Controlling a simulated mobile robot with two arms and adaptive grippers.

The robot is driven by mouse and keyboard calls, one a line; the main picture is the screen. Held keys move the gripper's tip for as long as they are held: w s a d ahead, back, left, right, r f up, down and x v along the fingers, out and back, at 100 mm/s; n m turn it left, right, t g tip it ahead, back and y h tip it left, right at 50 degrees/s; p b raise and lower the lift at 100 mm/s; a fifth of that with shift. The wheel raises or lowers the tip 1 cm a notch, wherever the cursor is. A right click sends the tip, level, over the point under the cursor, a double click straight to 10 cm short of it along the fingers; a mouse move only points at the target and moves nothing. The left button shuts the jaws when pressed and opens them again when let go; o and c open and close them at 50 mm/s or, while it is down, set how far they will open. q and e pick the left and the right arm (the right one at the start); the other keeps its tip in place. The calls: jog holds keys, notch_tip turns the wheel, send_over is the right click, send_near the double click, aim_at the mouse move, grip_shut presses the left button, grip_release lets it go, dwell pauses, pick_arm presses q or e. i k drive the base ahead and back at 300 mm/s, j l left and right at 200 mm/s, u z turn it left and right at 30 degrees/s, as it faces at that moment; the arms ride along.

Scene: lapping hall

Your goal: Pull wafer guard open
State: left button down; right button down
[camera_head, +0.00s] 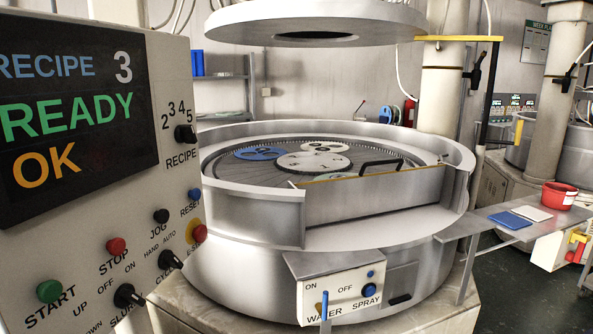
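The wafer guard (375,195) is a grey metal panel with a yellow top edge. It stands upright across the gap in the front rim of the round lapping machine (235,210). A gap shows between its right end and the rim. A black bar handle (381,162) shows just above its top edge; I cannot tell whether it is fixed to the guard. Behind it, the toothed lapping plate carries a blue carrier (257,153) and white discs (314,162). Neither of my grippers is in view.
A control panel (170,70) reading READY OK fills the left. A water and spray box (342,292) juts out below the guard. A side shelf (484,222) on the right holds a red bowl (559,196) and a blue pad (509,220). A lid (315,22) hangs above.

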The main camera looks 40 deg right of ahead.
aim_at(331, 201)
jog(key=l+z, duration=0.1)
jog(key=z, duration=1.4)
